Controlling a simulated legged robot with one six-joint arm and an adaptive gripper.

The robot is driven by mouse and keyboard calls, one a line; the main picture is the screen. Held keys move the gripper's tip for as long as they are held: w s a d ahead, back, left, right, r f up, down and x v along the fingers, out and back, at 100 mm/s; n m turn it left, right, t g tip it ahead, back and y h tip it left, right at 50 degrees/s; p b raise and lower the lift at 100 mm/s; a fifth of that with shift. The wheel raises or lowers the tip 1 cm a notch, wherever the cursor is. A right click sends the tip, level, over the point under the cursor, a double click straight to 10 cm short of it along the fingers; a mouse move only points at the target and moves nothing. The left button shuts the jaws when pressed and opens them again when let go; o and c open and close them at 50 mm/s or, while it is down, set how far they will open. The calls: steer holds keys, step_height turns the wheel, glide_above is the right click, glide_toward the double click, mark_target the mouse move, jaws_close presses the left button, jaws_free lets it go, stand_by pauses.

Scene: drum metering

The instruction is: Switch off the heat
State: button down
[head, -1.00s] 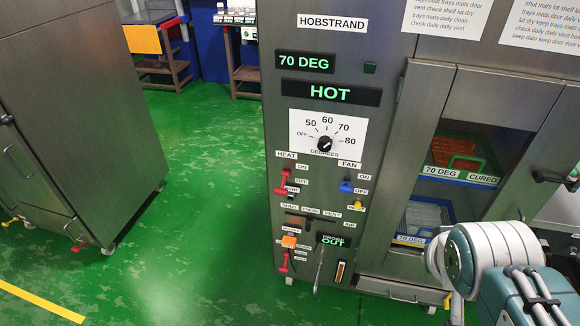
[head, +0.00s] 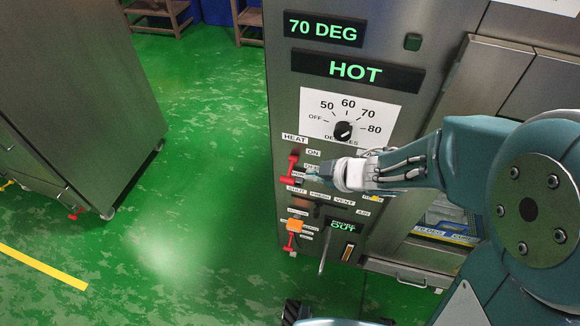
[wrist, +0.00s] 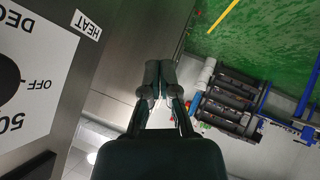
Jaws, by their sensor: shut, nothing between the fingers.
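The red heat switch (head: 293,162) is on the steel cabinet's front, below the HEAT label (head: 294,139) and beside the ON and OFF labels. Its exact setting is hard to tell. My gripper (head: 314,173) is shut and empty, just right of the switch and partly over the OFF label; I cannot tell whether it touches. In the wrist view the shut fingertips (wrist: 159,82) are near the cabinet edge, with the HEAT label (wrist: 87,26) upper left; the switch is not visible there. The displays read 70 DEG (head: 322,29) and HOT (head: 355,71).
The degrees dial (head: 343,131) is above my gripper. My arm hides the fan switch. Another steel cabinet (head: 75,100) stands left, with open green floor (head: 200,190) between.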

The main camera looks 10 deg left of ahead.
glide_above(290, 184)
steer(key=s, duration=0.2)
step_height(290, 184, down, 6)
steer(key=f, duration=0.1)
steer(key=shift+w+f, duration=0.55)
steer(key=shift+f, duration=0.25)
steer(key=shift+w+f, duration=0.35)
steer(key=shift+f, duration=0.3)
steer(key=shift+w+f, duration=0.2)
steer(key=shift+f, duration=0.7)
steer(key=shift+s+d+f, duration=0.15)
steer(key=shift+d+f, duration=0.1)
steer(key=shift+r, duration=0.1)
